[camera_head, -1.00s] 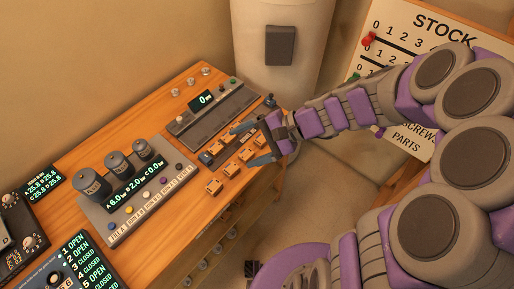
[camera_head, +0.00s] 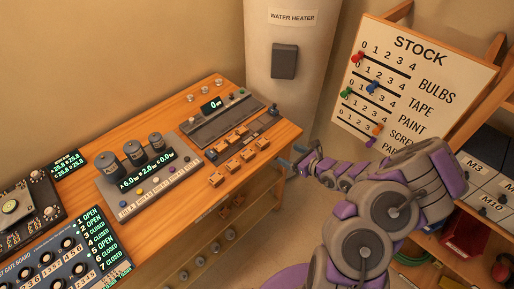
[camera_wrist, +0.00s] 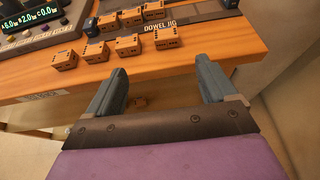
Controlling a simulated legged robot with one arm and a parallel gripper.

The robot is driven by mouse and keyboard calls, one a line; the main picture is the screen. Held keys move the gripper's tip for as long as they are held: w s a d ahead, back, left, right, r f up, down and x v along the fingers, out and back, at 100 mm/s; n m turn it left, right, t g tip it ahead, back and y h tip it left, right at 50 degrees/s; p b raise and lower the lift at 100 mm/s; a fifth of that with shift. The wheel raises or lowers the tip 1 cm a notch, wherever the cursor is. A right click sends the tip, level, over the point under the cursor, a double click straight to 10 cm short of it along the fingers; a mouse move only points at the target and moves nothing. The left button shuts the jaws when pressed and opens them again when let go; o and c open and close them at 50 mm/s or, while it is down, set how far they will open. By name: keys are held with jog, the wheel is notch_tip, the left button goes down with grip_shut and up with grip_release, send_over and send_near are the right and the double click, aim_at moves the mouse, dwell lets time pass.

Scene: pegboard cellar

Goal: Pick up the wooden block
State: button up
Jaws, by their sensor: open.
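Several small wooden blocks (camera_head: 234,157) with dark dots on their faces stand in two rows near the table's right edge. They also show in the wrist view, where the nearest row (camera_wrist: 127,43) sits close to the front edge. A small brownish thing (camera_wrist: 138,102) shows below the table edge, between my fingers; I cannot tell whether it is a block. My gripper (camera_wrist: 163,75) is open, with nothing between its fingers. In the head view my gripper (camera_head: 290,162) is beside the table's right edge, apart from the blocks and partly hidden by the arm.
The wooden table (camera_head: 180,221) also bears a scale panel (camera_head: 212,121), a unit with dark cylinders (camera_head: 140,181) and control boards (camera_head: 82,252). A water heater (camera_head: 283,100) stands behind it. A stock board (camera_head: 405,75) and shelves are at the right. A lower shelf holds small items.

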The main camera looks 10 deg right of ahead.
jog(key=b, duration=0.2)
send_near(264, 142)
jog(key=x, duration=0.4)
jog(key=shift+s+a, duration=0.15)
jog(key=shift+a, duration=0.2)
jog(key=shift+d+b+x, duration=0.15)
jog(key=shift+b+x, duration=0.05)
jog(key=shift+x, duration=0.9)
jog(key=shift+d+b+x, duration=0.15)
jog(key=shift+b+x, duration=0.05)
jog(key=shift+x, duration=0.95)
jog(key=shift+w+a+f, duration=0.15)
jog(key=shift+w+a, duration=0.2)
jog(key=shift+w, duration=0.05)
jog(key=shift+d, duration=0.1)
jog(key=c, duration=1)
